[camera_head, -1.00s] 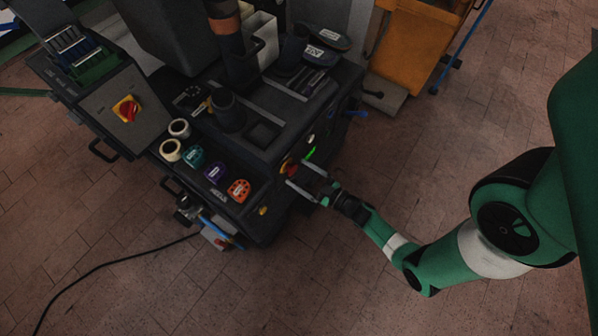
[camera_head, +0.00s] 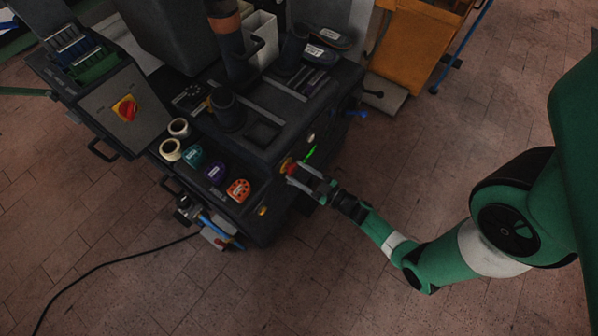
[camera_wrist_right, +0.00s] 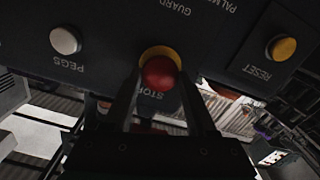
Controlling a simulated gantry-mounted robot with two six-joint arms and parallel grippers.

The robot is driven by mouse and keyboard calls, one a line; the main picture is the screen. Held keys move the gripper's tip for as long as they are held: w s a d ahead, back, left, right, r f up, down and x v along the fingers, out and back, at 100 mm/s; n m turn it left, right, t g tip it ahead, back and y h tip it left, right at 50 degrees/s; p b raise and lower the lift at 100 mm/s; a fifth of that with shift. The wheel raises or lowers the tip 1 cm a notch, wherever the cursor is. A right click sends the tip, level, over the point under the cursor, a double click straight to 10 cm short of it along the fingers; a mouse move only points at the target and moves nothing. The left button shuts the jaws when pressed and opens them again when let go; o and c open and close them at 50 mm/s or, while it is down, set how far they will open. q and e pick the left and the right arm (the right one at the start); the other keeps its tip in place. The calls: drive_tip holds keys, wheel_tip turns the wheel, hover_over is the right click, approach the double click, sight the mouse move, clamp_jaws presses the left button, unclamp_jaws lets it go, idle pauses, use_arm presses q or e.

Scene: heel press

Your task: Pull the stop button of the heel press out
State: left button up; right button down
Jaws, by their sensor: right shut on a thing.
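The heel press (camera_head: 290,130) is a dark machine at the upper left middle of the head view. Its red stop button (camera_wrist_right: 159,73) sits on a yellow ring in the right wrist view, with the label STOP beside it. The button also shows small and partly covered in the head view (camera_head: 290,168). My right gripper (camera_head: 299,177) is at the machine's front panel. In the wrist view its two fingers (camera_wrist_right: 158,84) lie on either side of the red button, shut on it. My left gripper is not in view.
A white PEGS button (camera_wrist_right: 65,40) and a yellow RESET button (camera_wrist_right: 281,48) flank the stop button on the panel. Tape rolls and coloured pieces lie on the press's front tray (camera_head: 222,203). An orange cart (camera_head: 415,45) stands behind. The floor at right is open.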

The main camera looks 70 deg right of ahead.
drive_tip(key=shift+s+a+r+p, duration=0.1)
drive_tip(key=shift+s+a+p, duration=0.05)
drive_tip(key=shift+s+p, duration=0.3)
drive_tip(key=shift+c, duration=2.3)
unclamp_jaws()
drive_tip(key=shift+s, duration=0.1)
drive_tip(key=shift+o, duration=1.3)
drive_tip(key=shift+s+a, duration=0.1)
drive_tip(key=shift+s, duration=0.05)
